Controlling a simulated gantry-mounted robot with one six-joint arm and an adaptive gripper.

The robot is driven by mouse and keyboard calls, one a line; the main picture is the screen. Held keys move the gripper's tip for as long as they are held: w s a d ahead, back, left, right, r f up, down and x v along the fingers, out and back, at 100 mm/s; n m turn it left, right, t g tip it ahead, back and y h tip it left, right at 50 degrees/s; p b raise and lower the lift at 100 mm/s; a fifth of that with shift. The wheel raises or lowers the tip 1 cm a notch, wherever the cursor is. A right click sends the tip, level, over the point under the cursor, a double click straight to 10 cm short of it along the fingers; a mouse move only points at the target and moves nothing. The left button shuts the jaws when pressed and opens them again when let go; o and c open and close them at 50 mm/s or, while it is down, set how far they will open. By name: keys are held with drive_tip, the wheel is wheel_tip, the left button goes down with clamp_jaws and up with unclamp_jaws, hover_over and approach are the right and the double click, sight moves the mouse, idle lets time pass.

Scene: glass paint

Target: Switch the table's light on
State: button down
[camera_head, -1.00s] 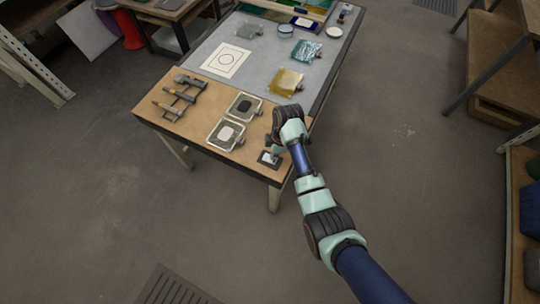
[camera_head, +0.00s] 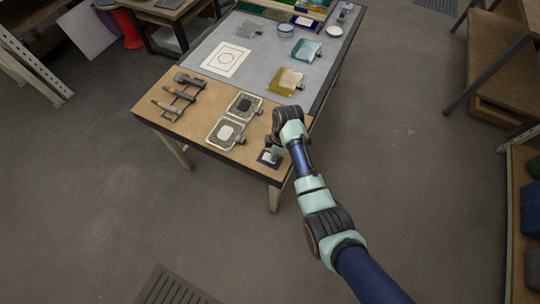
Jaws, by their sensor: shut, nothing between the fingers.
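The work table (camera_head: 165,127) has a wooden front part and a large grey panel (camera_head: 270,68) behind it. A small dark switch plate (camera_head: 264,160) with a pale part sits at the table's front right corner. My gripper (camera_head: 274,150) is right above this plate, pointing down, shut and empty. The gripper and wrist hide part of the plate, and I cannot tell whether the fingertips touch it. The grey panel shows no strong glow, but the glass pieces on it look clear and pale in places.
Two square trays (camera_head: 224,146) and a rack of brushes (camera_head: 178,98) stand left of my gripper. Open floor surrounds the table's front.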

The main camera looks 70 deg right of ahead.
drive_tip(key=shift+f, duration=0.55)
drive_tip(key=shift+r, duration=0.1)
wheel_tip(320, 180, up, 7)
drive_tip(key=p, duration=0.7)
idle(0.3)
idle(0.4)
